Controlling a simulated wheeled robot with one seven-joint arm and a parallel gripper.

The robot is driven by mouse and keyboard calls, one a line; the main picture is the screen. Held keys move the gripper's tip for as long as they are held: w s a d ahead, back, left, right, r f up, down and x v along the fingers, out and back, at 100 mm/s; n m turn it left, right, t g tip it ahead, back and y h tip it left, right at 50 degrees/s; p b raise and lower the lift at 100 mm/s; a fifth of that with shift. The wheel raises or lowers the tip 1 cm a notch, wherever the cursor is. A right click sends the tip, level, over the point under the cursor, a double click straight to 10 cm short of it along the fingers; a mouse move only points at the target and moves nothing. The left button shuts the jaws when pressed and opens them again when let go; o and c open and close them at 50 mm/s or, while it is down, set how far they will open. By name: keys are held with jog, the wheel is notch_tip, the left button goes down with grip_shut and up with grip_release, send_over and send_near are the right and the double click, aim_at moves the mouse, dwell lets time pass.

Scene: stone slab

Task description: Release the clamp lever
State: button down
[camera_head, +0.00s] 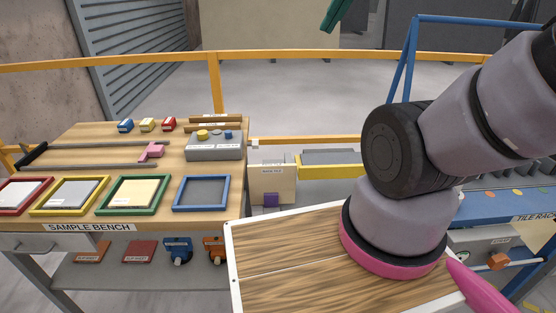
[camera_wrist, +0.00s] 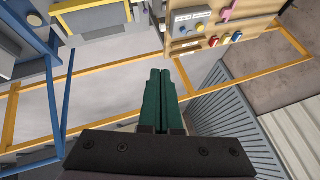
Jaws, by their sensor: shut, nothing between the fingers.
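My gripper (camera_wrist: 160,80) shows its two green fingers side by side, shut and empty, in the wrist view. Green fingertips also hang at the top edge of the head view (camera_head: 335,12), in the air beyond the benches and apart from everything. No part is clearly legible as the clamp lever. A pink block-like fitting (camera_head: 152,151) sits by the grey rails on the sample bench, and it shows in the wrist view (camera_wrist: 230,9). An orange handle (camera_head: 498,261) is on a grey box at the right, partly behind my arm.
The sample bench (camera_head: 105,224) carries coloured frames and a grey knob box (camera_head: 214,147). Blue (camera_head: 178,250) and orange (camera_head: 213,248) devices sit on its lower shelf. A yellow rail (camera_head: 120,63) runs behind. A blue post frame (camera_head: 410,55) stands behind my arm. Open floor lies beyond.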

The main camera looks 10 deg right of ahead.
jog(key=shift+w, duration=0.1)
jog(key=w+a+f+g, duration=0.1)
jog(key=w+f, duration=0.3)
jog(key=w, duration=0.5)
jog(key=w+f+g, duration=0.2)
jog(key=w+f, duration=0.3)
jog(key=w, duration=0.4)
jog(key=w+a+f+g, duration=0.1)
jog(key=w+f, duration=0.3)
jog(key=w, duration=0.5)
jog(key=w+f+g, duration=0.1)
jog(key=w+f, duration=0.3)
jog(key=f, duration=1.1)
jog(key=w+f+g+h, duration=0.1)
jog(key=w+f, duration=0.4)
jog(key=f, duration=1)
jog(key=shift+w+a+f+g, duration=0.3)
jog(key=shift+a+f+g, duration=0.1)
jog(key=shift+g, duration=0.4)
